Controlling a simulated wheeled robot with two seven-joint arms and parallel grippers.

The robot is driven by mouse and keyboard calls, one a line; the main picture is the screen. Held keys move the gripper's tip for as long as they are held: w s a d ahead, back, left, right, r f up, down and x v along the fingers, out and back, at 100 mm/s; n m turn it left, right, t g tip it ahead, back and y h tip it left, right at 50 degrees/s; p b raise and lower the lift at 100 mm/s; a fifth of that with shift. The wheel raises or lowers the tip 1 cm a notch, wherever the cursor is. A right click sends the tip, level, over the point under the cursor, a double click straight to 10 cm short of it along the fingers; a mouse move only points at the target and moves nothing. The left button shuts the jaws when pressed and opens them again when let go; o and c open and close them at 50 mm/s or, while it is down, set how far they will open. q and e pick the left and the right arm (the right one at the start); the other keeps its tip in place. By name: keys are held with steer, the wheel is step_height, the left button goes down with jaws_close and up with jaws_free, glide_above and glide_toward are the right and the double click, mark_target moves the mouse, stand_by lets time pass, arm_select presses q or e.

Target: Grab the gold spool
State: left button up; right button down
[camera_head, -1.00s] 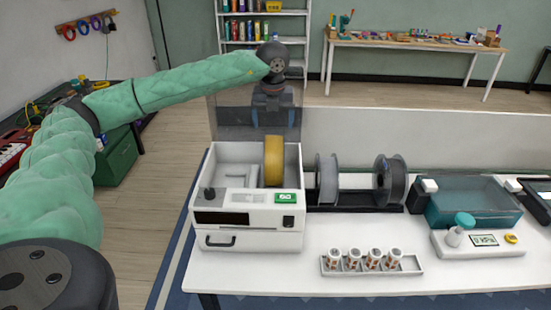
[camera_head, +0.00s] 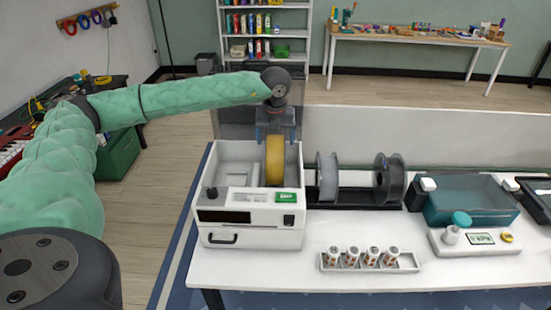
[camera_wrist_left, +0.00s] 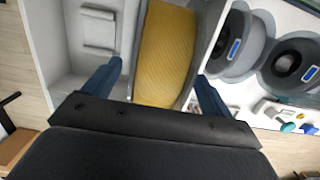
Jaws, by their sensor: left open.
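The gold spool (camera_head: 275,162) stands upright in the right part of an open white box-shaped machine (camera_head: 247,243) on the table. My left gripper (camera_head: 275,136) is just above the spool, pointing down, with its fingers apart. In the left wrist view the gold spool (camera_wrist_left: 163,52) lies between the two blue fingers of the gripper (camera_wrist_left: 158,80). A gap shows on the left side of the spool; the right finger is close to its right side. The spool's lower part is hidden in the machine. My right gripper is not seen.
A grey spool (camera_head: 327,177) and a dark spool (camera_head: 388,179) stand on a black holder right of the machine. A tray (camera_head: 370,268) of several small jars sits in front. A teal-lidded box (camera_head: 470,202) is at the right. A clear raised lid (camera_head: 233,120) stands behind the machine.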

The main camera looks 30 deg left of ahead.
arm_select(q)
jaws_close()
stand_by(0.4)
steer(key=shift+r, duration=0.1)
